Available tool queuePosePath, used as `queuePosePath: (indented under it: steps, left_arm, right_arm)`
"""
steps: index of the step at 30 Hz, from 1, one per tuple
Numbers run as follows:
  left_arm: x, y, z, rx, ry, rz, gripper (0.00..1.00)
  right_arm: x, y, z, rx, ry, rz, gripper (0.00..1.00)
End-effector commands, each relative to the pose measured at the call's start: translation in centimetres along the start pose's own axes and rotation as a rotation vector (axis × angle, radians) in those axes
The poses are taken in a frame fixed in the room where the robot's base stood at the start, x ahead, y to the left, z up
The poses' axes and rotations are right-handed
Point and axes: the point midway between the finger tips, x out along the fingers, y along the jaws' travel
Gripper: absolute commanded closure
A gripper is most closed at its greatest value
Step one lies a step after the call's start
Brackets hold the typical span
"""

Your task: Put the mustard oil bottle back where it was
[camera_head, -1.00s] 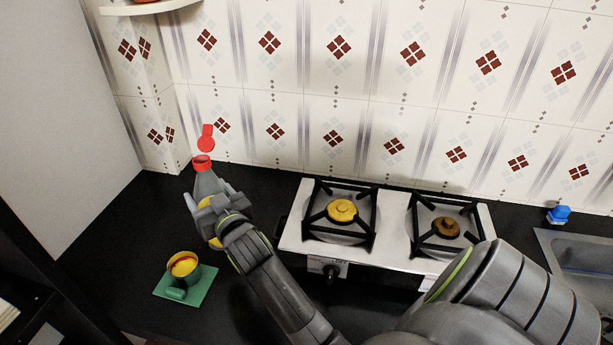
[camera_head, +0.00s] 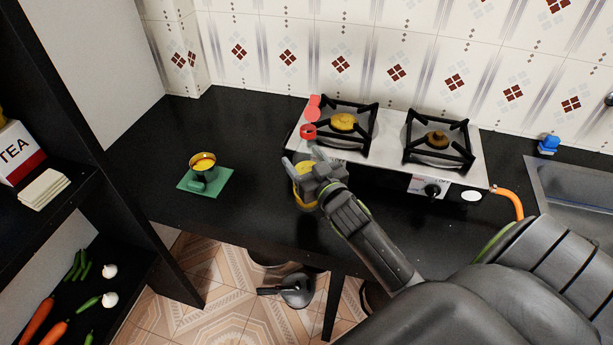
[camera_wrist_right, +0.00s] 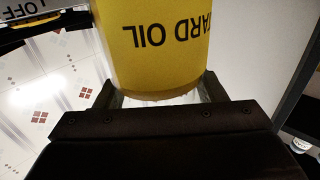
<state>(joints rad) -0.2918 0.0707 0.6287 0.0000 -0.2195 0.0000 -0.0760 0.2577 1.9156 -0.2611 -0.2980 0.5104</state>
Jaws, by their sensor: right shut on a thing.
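My right gripper (camera_head: 306,177) is shut on the bottle, with the arm coming in from the lower right of the head view. The bottle is in front of the stove's left end; my gripper hides part of it. My left gripper is not in view.
A two-burner stove (camera_head: 391,148) stands behind the bottle. A cup of yellow liquid (camera_head: 203,166) sits on a green mat (camera_head: 219,184). A dark shelf (camera_head: 85,190) holds a TEA box (camera_head: 18,153) and vegetables.

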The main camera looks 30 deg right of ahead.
Motion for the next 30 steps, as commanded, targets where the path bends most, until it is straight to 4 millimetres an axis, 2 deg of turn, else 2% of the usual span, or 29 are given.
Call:
queuePosePath:
  steps: [10, 24, 25, 29, 30]
  left_arm:
    - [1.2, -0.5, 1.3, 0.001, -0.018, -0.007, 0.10]
    - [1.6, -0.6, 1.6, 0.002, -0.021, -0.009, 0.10]
    - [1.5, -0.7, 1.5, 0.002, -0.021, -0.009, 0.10]
    - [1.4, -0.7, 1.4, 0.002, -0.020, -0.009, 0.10]
    - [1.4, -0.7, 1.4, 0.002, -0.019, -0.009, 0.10]
  right_arm:
    - [0.1, -0.1, 4.1, -0.001, 0.004, -0.001, 0.72]
    - [0.1, -0.1, 4.9, -0.001, 0.005, -0.002, 0.72]
    - [0.0, 0.0, 4.9, -0.001, 0.002, 0.000, 0.32]
    - [0.0, 0.0, 4.8, -0.001, 0.002, 0.000, 0.15]
    - [0.0, 0.0, 4.8, -0.001, 0.002, 0.000, 0.14]
